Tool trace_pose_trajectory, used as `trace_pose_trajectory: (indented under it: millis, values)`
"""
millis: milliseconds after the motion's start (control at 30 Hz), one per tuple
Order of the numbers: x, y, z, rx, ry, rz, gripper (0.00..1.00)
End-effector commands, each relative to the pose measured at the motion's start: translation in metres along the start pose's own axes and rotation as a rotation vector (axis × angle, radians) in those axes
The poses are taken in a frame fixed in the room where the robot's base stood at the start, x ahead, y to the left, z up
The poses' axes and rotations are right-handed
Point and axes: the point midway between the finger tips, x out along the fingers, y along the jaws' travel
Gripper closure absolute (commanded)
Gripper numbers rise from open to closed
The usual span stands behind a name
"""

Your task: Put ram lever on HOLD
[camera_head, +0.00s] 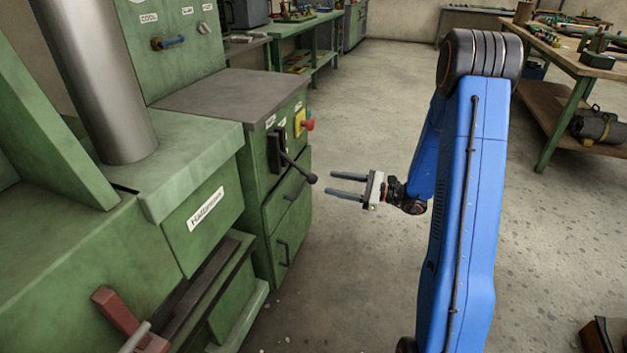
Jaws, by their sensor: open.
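The ram lever (298,168) is a dark rod with a black ball knob. It comes out of a dark slotted plate (276,150) on the front of the green cabinet and slants down to the right. Small white labels sit by the plate, too small to read, so I cannot tell which position the lever is at. My gripper (347,186) is open and empty. Its two grey fingers point left toward the knob, just right of it, and appear apart from it; the depth between them is unclear.
A red and yellow button (304,123) is above right of the lever. Drawer handles (283,252) stick out below it. The large green machine (190,190) fills the left. A workbench (590,60) stands at the back right. The concrete floor (350,270) around my gripper is clear.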

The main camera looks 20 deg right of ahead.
Motion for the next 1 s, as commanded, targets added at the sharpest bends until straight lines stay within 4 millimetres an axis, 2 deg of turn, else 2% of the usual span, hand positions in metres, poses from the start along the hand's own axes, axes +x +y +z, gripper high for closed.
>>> trace_pose_trajectory:
  millis: [300,500,700,967,1000]
  values:
    - [0.051,0.001,0.000,-0.001,-0.001,0.003,0.51]
    - [0.073,0.001,0.000,0.000,-0.001,0.002,0.51]
    - [0.082,0.000,0.000,0.000,-0.001,0.001,0.51]
    - [0.083,0.000,0.000,0.000,0.000,0.000,0.51]
    - [0.083,0.000,0.000,0.000,0.000,0.000,0.58]
